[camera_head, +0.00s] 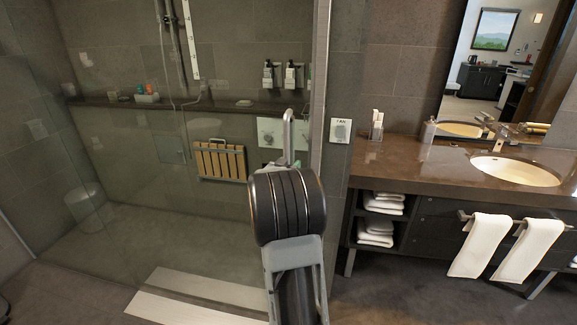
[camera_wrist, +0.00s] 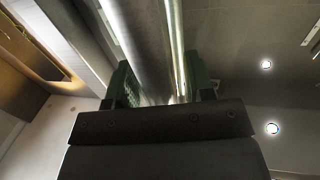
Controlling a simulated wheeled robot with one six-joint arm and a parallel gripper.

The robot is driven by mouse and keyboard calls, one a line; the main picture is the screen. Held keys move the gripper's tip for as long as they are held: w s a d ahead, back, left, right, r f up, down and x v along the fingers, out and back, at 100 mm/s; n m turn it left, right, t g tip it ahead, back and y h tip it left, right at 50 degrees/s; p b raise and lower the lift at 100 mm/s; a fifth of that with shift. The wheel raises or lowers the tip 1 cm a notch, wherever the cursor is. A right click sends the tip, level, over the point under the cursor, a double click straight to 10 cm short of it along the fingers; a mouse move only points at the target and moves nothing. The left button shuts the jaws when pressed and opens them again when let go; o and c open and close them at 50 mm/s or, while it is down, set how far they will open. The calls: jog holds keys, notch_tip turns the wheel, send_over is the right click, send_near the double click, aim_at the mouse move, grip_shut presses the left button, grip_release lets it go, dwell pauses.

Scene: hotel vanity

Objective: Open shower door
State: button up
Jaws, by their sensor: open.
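The glass shower door (camera_head: 215,240) stands on the left in the head view and appears closed. Its vertical silver handle (camera_head: 287,130) rises near the right edge of the glass, just above my arm. My wrist hides the handle's lower part and my gripper in the head view. In the wrist view, my gripper (camera_wrist: 160,82) is open, with a green-padded finger on each side. A shiny metal bar (camera_wrist: 143,42), which looks like the handle, runs between the fingers. A thinner bright bar beside it may be its reflection. I cannot tell whether either finger touches the handle.
A brown vanity counter (camera_head: 400,165) with a sink (camera_head: 515,170) stands to the right. White towels (camera_head: 478,245) hang on its front rail. A white mat or strip (camera_head: 190,308) lies on the floor before the door. Inside the shower is a wooden slatted seat (camera_head: 220,162).

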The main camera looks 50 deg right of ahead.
grip_shut()
dwell(0.4)
